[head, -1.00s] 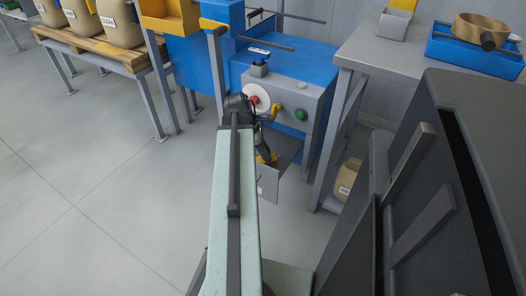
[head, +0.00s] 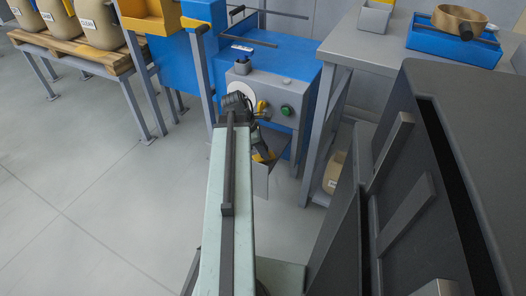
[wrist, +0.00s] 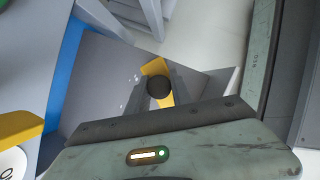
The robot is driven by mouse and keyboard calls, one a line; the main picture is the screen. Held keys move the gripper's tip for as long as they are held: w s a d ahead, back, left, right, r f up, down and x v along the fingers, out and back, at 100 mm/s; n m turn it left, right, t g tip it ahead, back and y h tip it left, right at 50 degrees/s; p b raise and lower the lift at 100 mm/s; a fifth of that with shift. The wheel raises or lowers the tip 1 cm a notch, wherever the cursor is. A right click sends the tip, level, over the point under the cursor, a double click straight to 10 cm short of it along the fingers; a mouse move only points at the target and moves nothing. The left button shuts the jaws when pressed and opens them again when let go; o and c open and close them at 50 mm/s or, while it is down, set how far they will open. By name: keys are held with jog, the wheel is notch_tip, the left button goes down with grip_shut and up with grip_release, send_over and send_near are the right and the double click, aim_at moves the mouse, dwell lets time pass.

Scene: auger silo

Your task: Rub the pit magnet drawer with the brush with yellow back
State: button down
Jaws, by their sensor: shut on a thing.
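My gripper (wrist: 162,92) is shut on the brush with the yellow back (wrist: 156,69); a round dark knob faces the wrist camera between the fingers. In the head view a bit of the brush's yellow (head: 262,157) shows beneath my wrist. The pit magnet drawer (wrist: 105,65) appears as a grey, pulled-out tray under the blue machine. The brush is over the drawer, toward its outer end. Whether the bristles touch it is hidden. A few small specks show on the drawer beside the brush. In the head view my arm covers much of the drawer (head: 261,181).
The blue machine (head: 290,62) has a grey control panel with a green button (head: 286,110) above the drawer. A grey table (head: 400,32) stands right, with a sack (head: 335,172) beneath it. A pallet stand (head: 90,60) holds sacks at left. The left floor is clear.

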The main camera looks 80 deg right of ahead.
jog(key=shift+w+d+r, duration=0.1)
jog(key=shift+w+d, duration=0.25)
jog(key=shift+w, duration=0.85)
jog(key=shift+w+d+f, duration=0.1)
jog(key=shift+w+d, duration=0.2)
jog(key=shift+w, duration=0.95)
jog(key=shift+w+d+r, duration=0.1)
jog(key=shift+w+d, duration=0.25)
jog(key=shift+w, duration=0.85)
jog(key=shift+w+d, duration=0.25)
jog(key=shift+w, duration=0.7)
jog(key=shift+w+d, duration=0.25)
jog(key=shift+w, duration=0.7)
jog(key=shift+s+d, duration=0.25)
jog(key=shift+d, duration=0.5)
jog(key=shift+s+a, duration=0.3)
jog(key=shift+s, duration=0.6)
jog(key=shift+s+a, duration=0.3)
jog(key=shift+s, duration=0.7)
jog(key=shift+s, duration=0.1)
